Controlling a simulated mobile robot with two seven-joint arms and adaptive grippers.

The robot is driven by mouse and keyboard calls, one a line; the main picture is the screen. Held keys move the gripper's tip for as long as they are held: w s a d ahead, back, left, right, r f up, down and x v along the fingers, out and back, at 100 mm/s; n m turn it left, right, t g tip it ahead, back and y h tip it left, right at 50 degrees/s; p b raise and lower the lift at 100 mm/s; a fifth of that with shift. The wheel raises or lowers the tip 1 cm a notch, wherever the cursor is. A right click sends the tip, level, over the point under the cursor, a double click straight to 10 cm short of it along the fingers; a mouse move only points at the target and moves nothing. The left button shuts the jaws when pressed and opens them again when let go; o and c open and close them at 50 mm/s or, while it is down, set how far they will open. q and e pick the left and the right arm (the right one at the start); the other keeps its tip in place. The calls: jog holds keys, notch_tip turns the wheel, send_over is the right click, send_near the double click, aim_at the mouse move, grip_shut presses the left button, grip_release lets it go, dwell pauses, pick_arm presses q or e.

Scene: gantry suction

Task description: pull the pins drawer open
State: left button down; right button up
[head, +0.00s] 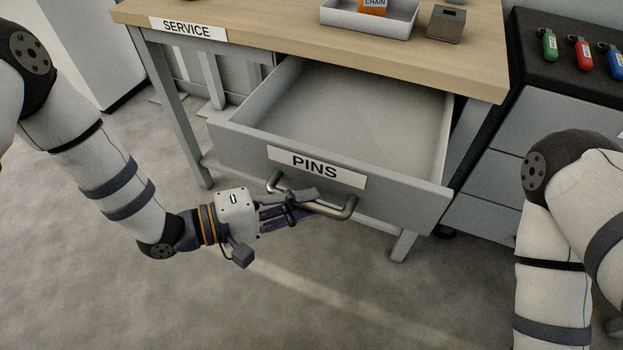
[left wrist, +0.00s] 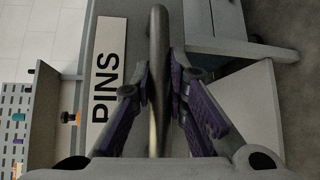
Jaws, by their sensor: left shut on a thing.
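The grey drawer labelled PINS (head: 230,140) stands pulled well out from under the wooden-topped table, and the part of its inside that shows looks empty. Its bar handle (head: 345,208) runs along the front below the label. My left gripper (head: 300,205) is shut on the handle, with its fingers on either side of the bar. In the left wrist view the handle (left wrist: 158,60) passes between the two dark fingers (left wrist: 160,90), beside the PINS label (left wrist: 108,70). My right gripper is not in view; only part of the right arm shows.
The table (head: 280,40) bears a SERVICE label (head: 187,28), a white tray (head: 370,22) with an orange CHAIN box (head: 373,6), and a small metal block (head: 446,23). A dark-topped cabinet (head: 510,140) at right carries green, red and blue tags. The floor in front of the drawer is clear.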

pick_arm(q)
jog(key=shift+s+a+r, duration=0.1)
jog(key=shift+s+a, duration=0.05)
jog(key=shift+s, duration=0.4)
jog(key=c, duration=1.6)
grip_release()
jog(key=shift+o, duration=0.2)
jog(key=v, duration=1.2)
